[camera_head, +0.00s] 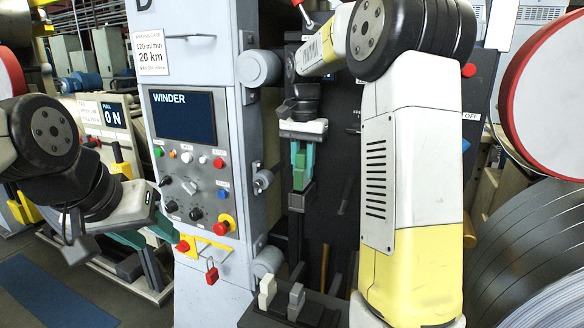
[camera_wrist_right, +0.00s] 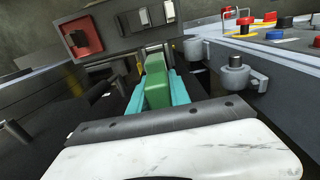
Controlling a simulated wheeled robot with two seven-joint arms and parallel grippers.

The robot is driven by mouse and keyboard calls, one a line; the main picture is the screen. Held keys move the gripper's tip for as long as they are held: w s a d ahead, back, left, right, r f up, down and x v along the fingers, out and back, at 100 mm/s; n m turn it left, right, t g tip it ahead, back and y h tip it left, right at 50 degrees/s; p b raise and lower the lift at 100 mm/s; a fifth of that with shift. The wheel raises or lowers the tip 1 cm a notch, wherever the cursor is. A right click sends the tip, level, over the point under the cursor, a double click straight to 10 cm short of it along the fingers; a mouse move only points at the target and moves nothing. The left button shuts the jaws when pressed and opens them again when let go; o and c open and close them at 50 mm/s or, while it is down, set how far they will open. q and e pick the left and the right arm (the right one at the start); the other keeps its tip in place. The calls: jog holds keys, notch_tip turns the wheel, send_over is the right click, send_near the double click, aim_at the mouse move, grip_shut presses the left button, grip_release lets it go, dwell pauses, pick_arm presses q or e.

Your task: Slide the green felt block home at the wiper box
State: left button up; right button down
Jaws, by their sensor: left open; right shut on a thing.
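The green felt block (camera_head: 299,166) is between the teal fingers of my right gripper (camera_head: 301,170), which is shut on it, pointing down in front of the dark machine face. In the right wrist view the green block (camera_wrist_right: 157,82) shows between the fingers (camera_wrist_right: 158,88). A grey block-shaped part (camera_head: 301,198) is just below the fingertips; I cannot tell whether it belongs to the wiper box or whether the felt touches it. My left gripper (camera_head: 150,248) is open and empty, low at the left, away from the block.
The grey WINDER cabinet (camera_head: 196,75) with buttons and a red padlock (camera_head: 211,272) stands between my grippers. A dark tray (camera_head: 262,316) with a cream block (camera_head: 267,291) and a grey block (camera_head: 296,300) is below. Coiled steel strip (camera_head: 535,250) is at the right.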

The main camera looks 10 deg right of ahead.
aim_at(303, 178)
jog(key=shift+f, duration=1.5)
dwell(0.3)
jog(key=c, duration=1.1)
grip_release()
